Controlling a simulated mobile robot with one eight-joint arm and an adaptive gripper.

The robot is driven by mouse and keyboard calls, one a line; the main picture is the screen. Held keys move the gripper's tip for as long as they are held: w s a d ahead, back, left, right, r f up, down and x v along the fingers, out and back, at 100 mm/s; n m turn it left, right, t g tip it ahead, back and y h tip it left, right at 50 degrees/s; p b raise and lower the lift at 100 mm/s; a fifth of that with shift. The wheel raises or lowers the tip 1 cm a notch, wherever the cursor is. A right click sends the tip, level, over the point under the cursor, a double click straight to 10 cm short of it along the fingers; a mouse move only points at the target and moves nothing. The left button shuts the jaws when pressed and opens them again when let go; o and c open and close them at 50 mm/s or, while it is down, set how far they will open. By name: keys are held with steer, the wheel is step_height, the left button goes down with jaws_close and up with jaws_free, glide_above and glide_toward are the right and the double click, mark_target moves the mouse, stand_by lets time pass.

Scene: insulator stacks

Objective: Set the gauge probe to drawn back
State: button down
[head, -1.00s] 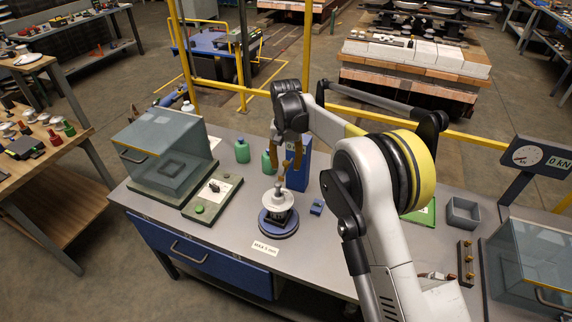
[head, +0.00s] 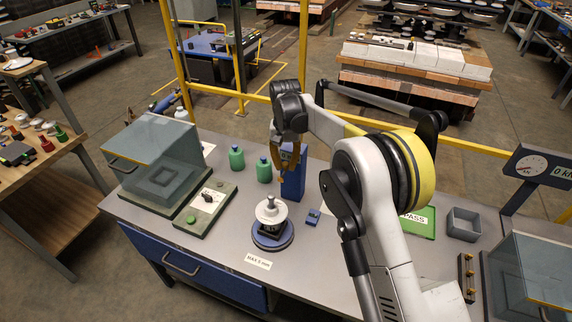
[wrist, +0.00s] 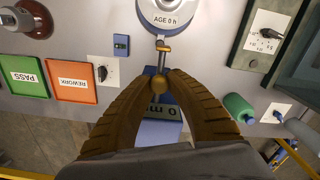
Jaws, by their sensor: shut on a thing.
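The gauge is a blue post (head: 292,183) behind the insulator stack. In the wrist view its blue body and its display (wrist: 165,110), partly hidden by my fingers, show between them. A brass knob (wrist: 158,84) with a thin probe rod (wrist: 160,58) and a small crosspiece sticks out from it toward the stack. My gripper (wrist: 159,78) is shut on the knob; it also shows at the post's top in the head view (head: 287,165). The insulator stack, with a white top (head: 270,213), stands on a round blue base (head: 272,239). The rod's tip appears close to the white disc; I cannot tell if they touch.
A glass-lidded box (head: 160,165) and a panel with a dial and green button (head: 192,219) stand left. Green bottles (head: 237,158) are behind. A small blue block (head: 313,216) sits right of the stack.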

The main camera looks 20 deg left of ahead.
mark_target(286, 162)
steer(key=c, duration=1.3)
jaws_free()
steer(key=shift+w+d, duration=0.1)
steer(key=shift+w, duration=0.1)
steer(key=shift+r, duration=0.2)
step_height(286, 162, up, 12)
steer(key=shift+f, duration=0.1)
